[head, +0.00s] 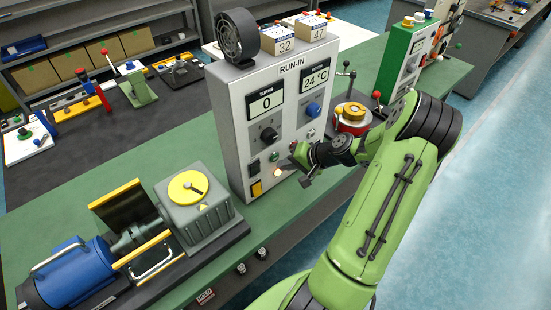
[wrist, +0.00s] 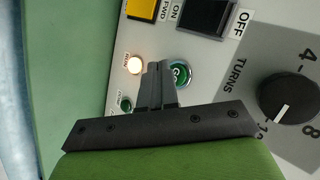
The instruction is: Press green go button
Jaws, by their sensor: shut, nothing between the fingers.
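The green go button (wrist: 183,72) is a round button with a bright rim on the grey panel in the wrist view. My fingers cover its left part. In the head view it is a small green spot (head: 274,157) on the RUN-IN box, left of my gripper. My gripper (wrist: 158,68) is shut and empty, its fingertips pointing at the panel beside the button and overlapping its left edge in the picture. Whether they touch it I cannot tell. In the head view my gripper (head: 300,164) is close in front of the panel's lower part.
A lit lamp (wrist: 134,65) and a smaller green fitting (wrist: 125,103) are left of the fingers. The black rocker switch (wrist: 206,17), yellow button (wrist: 141,9) and TURNS knob (wrist: 287,98) surround the button. The TURNS display (head: 266,103) reads 0. A motor rig (head: 75,272) stands left.

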